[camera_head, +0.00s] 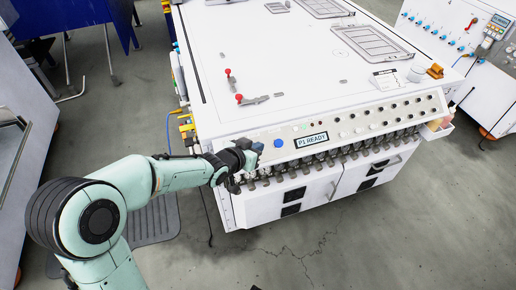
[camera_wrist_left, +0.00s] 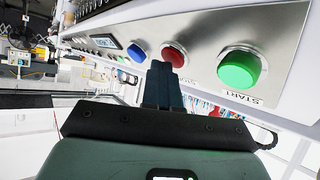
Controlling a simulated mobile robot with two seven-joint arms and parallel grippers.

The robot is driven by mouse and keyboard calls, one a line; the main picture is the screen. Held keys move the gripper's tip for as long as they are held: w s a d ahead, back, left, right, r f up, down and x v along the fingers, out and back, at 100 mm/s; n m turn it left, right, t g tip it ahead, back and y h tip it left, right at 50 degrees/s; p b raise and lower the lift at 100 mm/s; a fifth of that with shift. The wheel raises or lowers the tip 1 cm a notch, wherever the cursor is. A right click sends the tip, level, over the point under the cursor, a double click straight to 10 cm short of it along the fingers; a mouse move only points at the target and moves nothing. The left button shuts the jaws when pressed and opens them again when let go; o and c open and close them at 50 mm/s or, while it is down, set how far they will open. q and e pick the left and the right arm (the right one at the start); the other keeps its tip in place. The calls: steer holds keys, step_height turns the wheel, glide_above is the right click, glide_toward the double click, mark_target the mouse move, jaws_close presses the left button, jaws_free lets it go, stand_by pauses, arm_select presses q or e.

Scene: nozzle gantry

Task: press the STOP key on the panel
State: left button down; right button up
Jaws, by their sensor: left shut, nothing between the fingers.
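The panel strip (camera_head: 345,127) runs along the front edge of the white machine. In the left wrist view a red key (camera_wrist_left: 176,52) sits between a green key (camera_wrist_left: 238,69) labelled START and a blue key (camera_wrist_left: 137,53). My left gripper (camera_head: 254,149) is shut and empty at the left end of the panel. In the wrist view its fingertips (camera_wrist_left: 161,66) overlap the lower left of the red key; I cannot tell whether they touch. The gripper hides the red and green keys in the head view.
A display (camera_head: 311,140) reading P1 READY and the blue key (camera_head: 278,143) lie right of the gripper. A row of nozzles (camera_head: 320,158) hangs below the panel. Red-knobbed clamps (camera_head: 239,98) stand on the machine top. The floor in front is clear.

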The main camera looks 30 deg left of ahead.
arm_select(q)
steer(key=shift+f, duration=0.2)
arm_select(e)
steer(key=shift+f, duration=0.5)
arm_select(q)
steer(key=shift+s+d+r+p, duration=0.2)
steer(key=shift+r+p, duration=0.1)
steer(key=shift+r, duration=0.1)
steer(key=shift+s+d+r+p, duration=0.2)
steer(key=shift+r+p, duration=0.05)
steer(key=shift+r, duration=0.15)
arm_select(e)
steer(key=shift+r, duration=0.5)
arm_select(q)
steer(key=shift+r, duration=0.1)
steer(key=shift+s+d+r+p, duration=0.1)
steer(key=shift+d+r+p, duration=0.05)
steer(key=shift+r+p, duration=0.2)
steer(key=r+p, duration=0.1)
steer(key=s+d+r+p, duration=0.1)
steer(key=p, duration=0.1)
steer(key=d+r+p, duration=0.1)
steer(key=shift+s+r+p, duration=0.2)
steer(key=shift+s+p, duration=0.1)
steer(key=shift+p, duration=0.1)
arm_select(e)
steer(key=r, duration=0.5)
steer(key=shift+w+a+r, duration=0.1)
steer(key=shift+w+r, duration=0.3)
